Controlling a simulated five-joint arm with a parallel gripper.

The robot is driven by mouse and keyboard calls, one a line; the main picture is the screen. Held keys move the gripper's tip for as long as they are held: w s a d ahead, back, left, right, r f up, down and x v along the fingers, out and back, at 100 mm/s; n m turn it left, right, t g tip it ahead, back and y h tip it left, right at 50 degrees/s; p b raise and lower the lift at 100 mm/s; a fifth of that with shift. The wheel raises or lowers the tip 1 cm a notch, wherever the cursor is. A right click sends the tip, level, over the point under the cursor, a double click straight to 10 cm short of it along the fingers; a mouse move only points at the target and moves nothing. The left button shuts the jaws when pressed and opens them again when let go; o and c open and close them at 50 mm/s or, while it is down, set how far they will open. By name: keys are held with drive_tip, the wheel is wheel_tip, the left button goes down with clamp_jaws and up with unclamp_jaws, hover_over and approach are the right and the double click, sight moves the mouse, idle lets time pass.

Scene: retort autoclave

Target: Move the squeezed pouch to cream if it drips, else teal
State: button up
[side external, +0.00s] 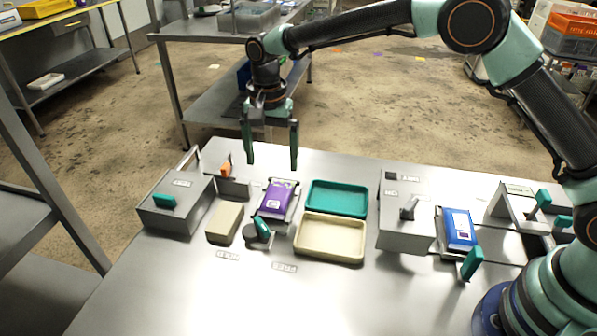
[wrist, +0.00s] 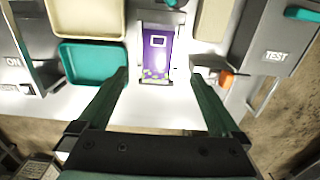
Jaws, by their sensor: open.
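A purple pouch (side external: 278,199) with a pale label lies flat in a grey metal holder. It also shows in the wrist view (wrist: 157,55), with yellow marks near its lower end; I cannot tell whether they are print or liquid. The teal tray (side external: 337,198) is to its right, with the cream tray (side external: 330,239) in front of that; both look empty. A blue pouch (side external: 459,228) lies farther right. My gripper (side external: 271,158) is open and empty, above and behind the purple pouch. In the wrist view my fingers (wrist: 160,75) are spread to either side of that pouch.
A teal-handled lever (side external: 261,229) stands in front of the purple pouch, and a beige block (side external: 225,222) lies beside it. Grey boxes stand left (side external: 178,208) and right (side external: 405,226). An orange part (side external: 226,169) is at the back left. The front of the table is clear.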

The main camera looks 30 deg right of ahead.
hover_over(277, 194)
drive_tip(key=f, duration=0.4)
drive_tip(key=shift+a+f, duration=0.3)
drive_tip(key=shift+f, duration=0.05)
drive_tip(key=shift+s+d+f, duration=0.1)
drive_tip(key=shift+d+f, duration=0.05)
drive_tip(key=shift+f, duration=1.2)
drive_tip(key=shift+d+f, duration=0.1)
drive_tip(key=shift+f, duration=1.25)
drive_tip(key=shift+r, duration=0.1)
drive_tip(key=c, duration=1.5)
